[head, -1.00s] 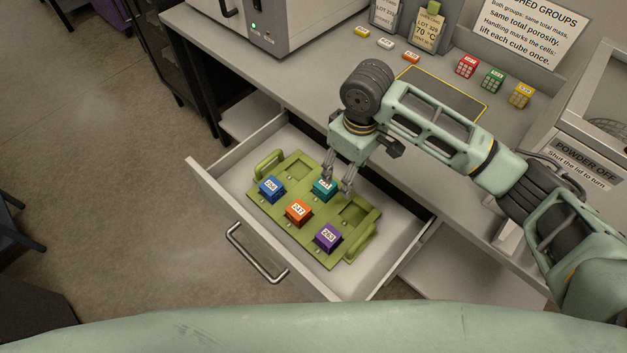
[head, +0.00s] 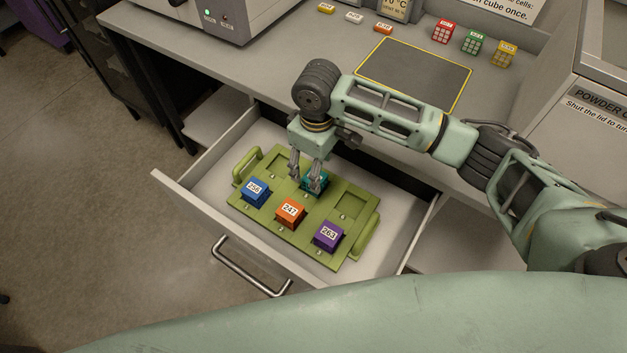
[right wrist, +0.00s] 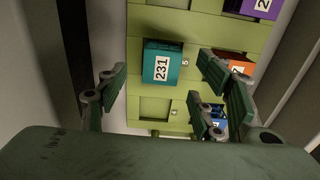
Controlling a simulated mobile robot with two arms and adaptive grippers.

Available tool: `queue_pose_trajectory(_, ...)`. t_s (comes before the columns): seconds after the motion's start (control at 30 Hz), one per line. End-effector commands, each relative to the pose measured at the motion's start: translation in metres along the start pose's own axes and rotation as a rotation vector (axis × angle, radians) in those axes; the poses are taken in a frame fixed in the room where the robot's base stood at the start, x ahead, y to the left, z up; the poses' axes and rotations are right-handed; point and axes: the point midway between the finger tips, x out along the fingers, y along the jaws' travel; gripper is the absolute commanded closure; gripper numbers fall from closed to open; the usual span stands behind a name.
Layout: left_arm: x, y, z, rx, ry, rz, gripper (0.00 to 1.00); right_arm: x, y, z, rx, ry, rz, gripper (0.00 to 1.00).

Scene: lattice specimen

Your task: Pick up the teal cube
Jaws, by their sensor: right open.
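The teal cube (head: 316,178) sits in a pocket of the green tray (head: 345,256) in the open drawer, partly hidden by my right gripper (head: 305,182) in the head view. In the right wrist view the teal cube (right wrist: 162,64) shows its label 231, lying ahead of and between the spread fingers. My right gripper is open and empty, its fingers pointing down at the cube's near side. I cannot tell whether a finger touches it. My left gripper is not in view.
A blue cube (head: 255,191), an orange cube (head: 290,213) and a purple cube (head: 328,236) stand close by in the tray. The drawer's front panel (head: 205,222) and walls surround the tray. A dark mat (head: 414,72) and several small blocks lie on the bench above.

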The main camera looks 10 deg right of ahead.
Motion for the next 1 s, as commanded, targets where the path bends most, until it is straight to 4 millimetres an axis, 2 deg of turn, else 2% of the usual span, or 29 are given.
queue_pose_trajectory(0.3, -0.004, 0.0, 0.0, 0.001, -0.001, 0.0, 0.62, 0.044, -0.003, -0.001, 0.0, -0.001, 0.0, 0.39)
queue_pose_trajectory(0.43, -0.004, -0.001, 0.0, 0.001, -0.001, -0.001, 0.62, 0.051, -0.002, -0.002, -0.002, 0.001, 0.001, 0.39)
queue_pose_trajectory(0.63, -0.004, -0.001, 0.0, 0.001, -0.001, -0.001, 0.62, 0.052, -0.002, -0.002, -0.002, 0.001, 0.001, 0.4)
queue_pose_trajectory(1.0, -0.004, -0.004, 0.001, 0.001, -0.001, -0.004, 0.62, 0.051, -0.002, -0.002, -0.001, 0.001, 0.001, 0.72)
